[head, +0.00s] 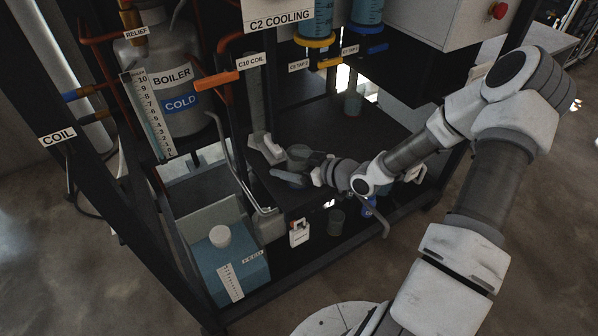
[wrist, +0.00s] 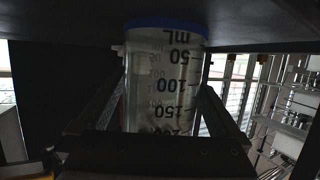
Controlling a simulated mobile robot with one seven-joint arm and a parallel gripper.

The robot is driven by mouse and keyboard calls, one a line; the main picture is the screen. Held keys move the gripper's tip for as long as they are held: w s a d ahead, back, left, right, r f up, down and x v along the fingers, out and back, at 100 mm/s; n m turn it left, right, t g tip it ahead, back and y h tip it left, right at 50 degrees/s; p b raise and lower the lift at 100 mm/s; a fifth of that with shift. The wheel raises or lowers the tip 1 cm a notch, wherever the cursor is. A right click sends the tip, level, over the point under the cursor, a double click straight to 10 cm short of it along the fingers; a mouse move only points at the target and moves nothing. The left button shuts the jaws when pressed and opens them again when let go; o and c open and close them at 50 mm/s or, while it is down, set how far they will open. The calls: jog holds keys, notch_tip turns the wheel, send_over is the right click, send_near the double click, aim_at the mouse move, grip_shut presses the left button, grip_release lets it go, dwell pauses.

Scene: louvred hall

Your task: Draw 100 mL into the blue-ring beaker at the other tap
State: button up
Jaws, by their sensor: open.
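The blue-ring beaker (wrist: 160,80) stands between the two fingers of my gripper in the wrist view. Its blue ring (wrist: 165,24) is at the picture's top, against a dark surface, and its black mL scale faces me. It looks clear, and I cannot make out any liquid. In the head view a grey beaker (head: 298,153) shows beside my gripper (head: 291,178) on the dark shelf; its ring is not visible there. My gripper is open, with fingers on both sides. Two taps hang under the cylinders: one yellow (head: 330,63), one blue (head: 377,48).
Another beaker (head: 353,104) stands farther back on the dark shelf (head: 310,125), below the taps. A white device (head: 267,148) stands left of my gripper. A beaker (head: 337,221) sits on the lower level. The boiler (head: 165,100) and a blue tank (head: 235,265) are at the left.

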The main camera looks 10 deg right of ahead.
jog(key=shift+c, duration=0.2)
jog(key=c, duration=1.2)
jog(key=shift+r, duration=0.1)
